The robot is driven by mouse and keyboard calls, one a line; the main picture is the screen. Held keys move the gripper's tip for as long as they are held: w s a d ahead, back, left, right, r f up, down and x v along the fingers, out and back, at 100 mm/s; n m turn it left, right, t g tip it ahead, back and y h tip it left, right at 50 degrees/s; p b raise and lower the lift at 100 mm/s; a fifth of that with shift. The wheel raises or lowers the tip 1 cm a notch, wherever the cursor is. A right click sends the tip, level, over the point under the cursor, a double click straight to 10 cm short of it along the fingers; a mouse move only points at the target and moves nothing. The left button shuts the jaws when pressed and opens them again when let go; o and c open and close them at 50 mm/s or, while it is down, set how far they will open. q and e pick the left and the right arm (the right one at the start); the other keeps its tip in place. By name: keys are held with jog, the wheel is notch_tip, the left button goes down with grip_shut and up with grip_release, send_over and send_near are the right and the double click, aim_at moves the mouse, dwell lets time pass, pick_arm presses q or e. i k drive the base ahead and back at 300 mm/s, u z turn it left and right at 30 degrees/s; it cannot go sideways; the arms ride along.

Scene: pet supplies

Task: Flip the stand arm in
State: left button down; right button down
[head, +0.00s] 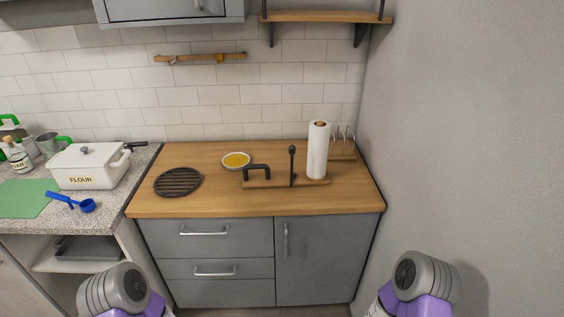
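A paper towel stand sits on the wooden counter (215,198), with a long flat wooden base (278,184). A white paper roll (318,152) stands upright at its right end. A black rod with a round knob (292,166) stands upright left of the roll, with a visible gap between them. A black bent handle (257,168) rises at the left end of the base. Which black part is the stand arm, I cannot tell for sure. Neither of my grippers is in view. Only links of my arms show at the bottom, well in front of the counter.
A round black grate trivet (178,182) and a bowl of yellow food (236,160) are left of the stand. A wire rack (344,146) is behind the roll. A grey wall (460,130) is close on the right. A white flour box (90,166) stands far left.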

aim_at(291, 149)
jog(key=u, duration=0.4)
jog(key=i, duration=1)
jog(key=u, duration=0.05)
